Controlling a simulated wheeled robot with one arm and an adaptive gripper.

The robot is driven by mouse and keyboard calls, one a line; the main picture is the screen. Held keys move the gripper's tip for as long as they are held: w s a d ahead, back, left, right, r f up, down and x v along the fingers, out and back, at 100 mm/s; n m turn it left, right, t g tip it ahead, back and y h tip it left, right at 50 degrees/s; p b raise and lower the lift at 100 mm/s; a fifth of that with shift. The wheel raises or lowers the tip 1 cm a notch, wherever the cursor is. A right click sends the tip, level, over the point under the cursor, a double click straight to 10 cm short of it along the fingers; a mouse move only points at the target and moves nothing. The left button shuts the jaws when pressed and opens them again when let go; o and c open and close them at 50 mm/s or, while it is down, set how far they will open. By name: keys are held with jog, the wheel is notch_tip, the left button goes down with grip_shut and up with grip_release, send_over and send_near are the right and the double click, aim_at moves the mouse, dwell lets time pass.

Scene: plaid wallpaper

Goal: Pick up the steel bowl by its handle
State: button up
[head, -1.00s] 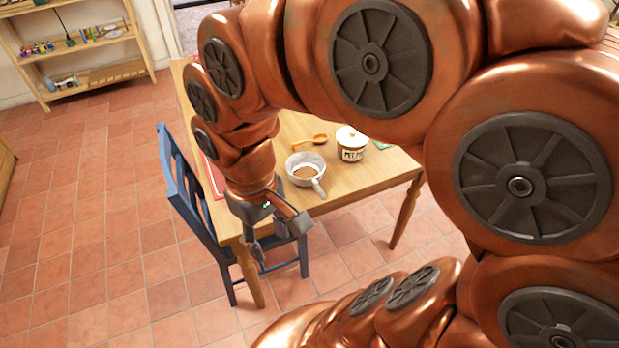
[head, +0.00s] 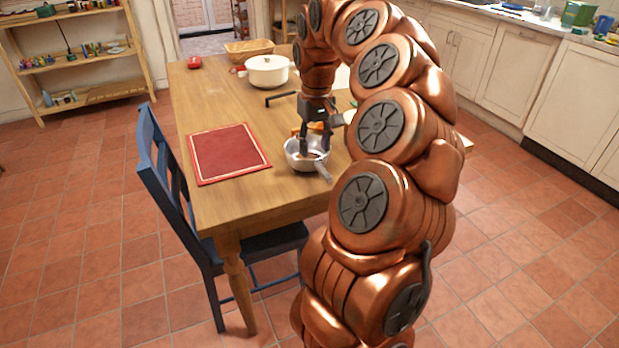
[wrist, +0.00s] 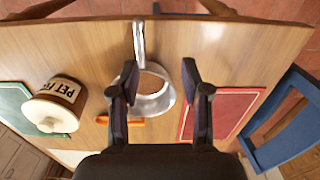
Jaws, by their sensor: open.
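A red placemat (head: 226,153) lies left of the bowl. An orange spoon (wrist: 124,121) lies close to it. A pet food jar (wrist: 57,104) stands on the other side. A white pot (head: 267,72) stands farther back. A blue chair (head: 184,190) is at the table's left side.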

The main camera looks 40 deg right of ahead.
aim_at(324, 170)
jog(key=d+f, duration=0.1)
jog(key=d, duration=0.1)
jog(key=d+f, duration=0.1)
jog(key=shift+s+f+m+b, duration=0.25)
jog(key=shift+f+m+b, duration=0.05)
jog(key=shift+m+b, duration=0.1)
jog(key=shift+s+d+f, duration=0.1)
jog(key=shift+d+f, duration=0.05)
jog(key=shift+f, duration=0.15)
jog(key=shift+w+f, duration=0.2)
jog(key=shift+f, duration=3.4)
jog(key=shift+c, duration=0.3)
grip_shut()
